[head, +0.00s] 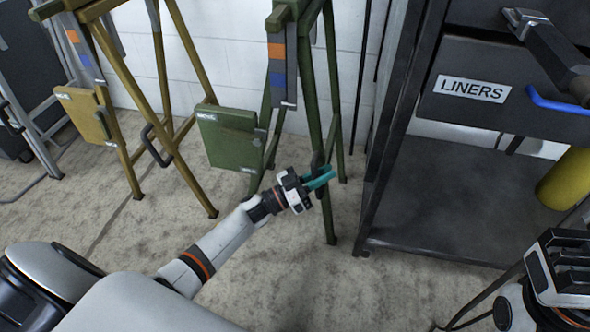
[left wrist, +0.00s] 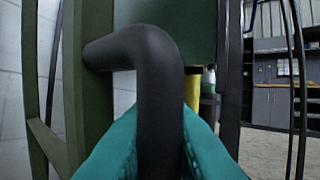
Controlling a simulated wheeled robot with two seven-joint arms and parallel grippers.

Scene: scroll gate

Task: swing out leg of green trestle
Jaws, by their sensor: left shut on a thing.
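The green trestle (head: 309,85) stands in the middle of the head view, with a green panel (head: 230,137) on its left side. Its legs look fairly close together. A black bent handle (left wrist: 155,85) joins a green leg (left wrist: 92,100) in the left wrist view. My left gripper (head: 320,178) has teal fingers on either side of this handle and is shut on it, low on the front right leg. The fingers partly hide the handle in the head view. My right gripper (head: 562,268) is at the lower right; its fingertips cannot be made out.
A yellow trestle (head: 128,75) with its own black handle stands at the left. A dark cabinet (head: 440,200) with a LINERS drawer (head: 472,88) stands close to the right of the green trestle. A yellow cylinder (head: 568,180) is beside it. The floor in front is clear.

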